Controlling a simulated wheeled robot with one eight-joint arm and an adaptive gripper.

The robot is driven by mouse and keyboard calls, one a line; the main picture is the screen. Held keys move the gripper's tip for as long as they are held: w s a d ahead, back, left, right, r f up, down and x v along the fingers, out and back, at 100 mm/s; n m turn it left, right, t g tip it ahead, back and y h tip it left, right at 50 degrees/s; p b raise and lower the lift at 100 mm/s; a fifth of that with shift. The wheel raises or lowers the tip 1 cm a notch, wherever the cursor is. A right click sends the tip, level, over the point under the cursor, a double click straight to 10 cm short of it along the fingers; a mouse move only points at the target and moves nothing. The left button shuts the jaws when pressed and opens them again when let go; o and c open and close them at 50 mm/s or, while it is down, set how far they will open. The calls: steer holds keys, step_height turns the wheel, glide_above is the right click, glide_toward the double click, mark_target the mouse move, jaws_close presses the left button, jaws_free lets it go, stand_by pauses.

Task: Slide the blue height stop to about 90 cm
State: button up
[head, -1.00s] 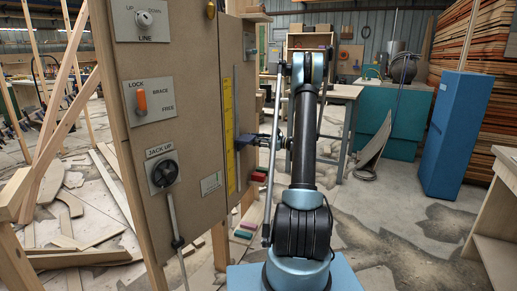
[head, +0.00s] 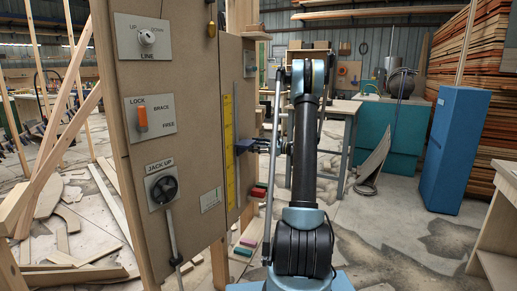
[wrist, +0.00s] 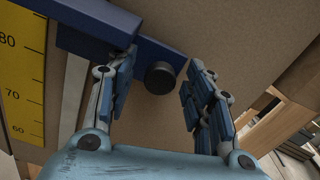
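The blue height stop (head: 243,146) sits on the panel's vertical slot beside a yellow scale (head: 229,150). In the wrist view it is a dark blue bar (wrist: 90,36) with a round black knob (wrist: 160,77). The bar's left end is close to the 80 mark on the yellow scale (wrist: 20,75); 70 and 60 show below. My gripper (wrist: 163,62) is at the bar, with its fingers apart on either side of the knob. Narrow gaps show beside the knob. In the head view my gripper (head: 264,146) reaches the stop from the right.
The panel carries a line switch (head: 146,37), an orange lock lever (head: 141,118) and a black jack-up knob (head: 164,188). Small coloured blocks (head: 243,250) lie low beside the panel. A blue cabinet (head: 455,150) stands to the right, with open floor before it.

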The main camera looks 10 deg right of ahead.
steer(key=v, duration=1.2)
steer(key=shift+w, duration=0.1)
steer(key=s+a+r+n+g+h, duration=0.1)
steer(key=s+a+n+g+h, duration=0.3)
steer(key=s+a, duration=0.6)
steer(key=s+a+r+n+g+h, duration=0.1)
steer(key=s+a+n+h, duration=0.35)
steer(key=s, duration=0.85)
steer(key=s+d+f+n+h, duration=0.2)
steer(key=s+f+n, duration=0.2)
steer(key=s, duration=0.5)
steer(key=s+d+f+n+g+h, duration=0.1)
steer(key=s+d+f+n+h, duration=0.1)
steer(key=s, duration=0.7)
steer(key=s+d+f+n+h, duration=0.2)
steer(key=s+f+n+h, duration=0.1)
steer(key=s+f+n, duration=0.2)
steer(key=s+n, duration=0.2)
steer(key=s, duration=0.2)
steer(key=shift+s+f+g, duration=0.3)
steer(key=shift+s, duration=0.05)
